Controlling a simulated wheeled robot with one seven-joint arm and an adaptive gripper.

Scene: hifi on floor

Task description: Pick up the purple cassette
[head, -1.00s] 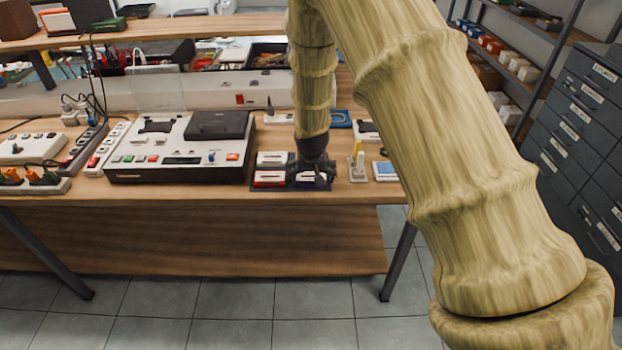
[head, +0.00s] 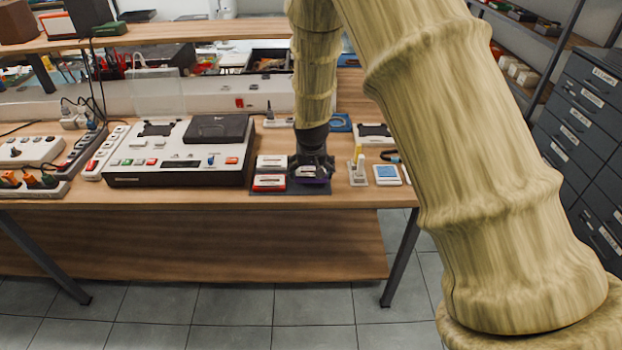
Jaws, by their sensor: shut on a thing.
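The purple cassette (head: 313,181) shows as a small purple edge and a pale label under my gripper (head: 312,172). My gripper is shut on it, with the dark fingers pointing down and covering most of the cassette. It is above the dark mat (head: 290,189) on the table; I cannot tell how far it is off the mat. A red cassette (head: 269,183) lies on the mat to the left, and a white-labelled cassette (head: 271,162) lies behind it.
A large cassette deck (head: 180,152) stands left of the mat. A small holder with upright sticks (head: 358,170) and a blue-and-white item (head: 387,175) stand close on the right. Power strips (head: 106,150) and cables lie at the left.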

